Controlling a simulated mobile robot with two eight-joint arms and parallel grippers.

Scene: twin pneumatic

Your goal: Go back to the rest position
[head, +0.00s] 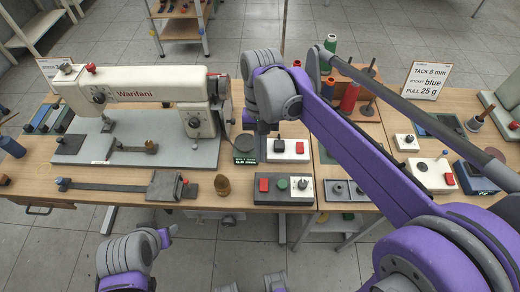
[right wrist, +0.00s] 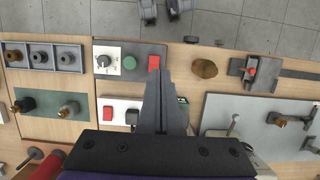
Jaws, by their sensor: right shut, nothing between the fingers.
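My right arm (head: 360,150) reaches in from the right across the bench. My right gripper (head: 262,146) points down above the bench, near the two control boxes, and is partly hidden by its own wrist. In the right wrist view the right gripper (right wrist: 165,76) has its fingers together with nothing between them. The fingertips show beside the red button (right wrist: 154,62) of the near control box; I cannot tell how high above it they are. Of my left arm (head: 127,258), only grey and purple links show at the lower left, in front of the bench; its gripper is out of view.
A white sewing machine (head: 140,91) stands at left on a grey plate. The near control box (head: 302,190) and a far control box (head: 299,148) sit at mid-bench. A wooden knob (head: 222,185) stands left of them. Thread cones (head: 349,97) stand behind my right arm. Open floor lies in front.

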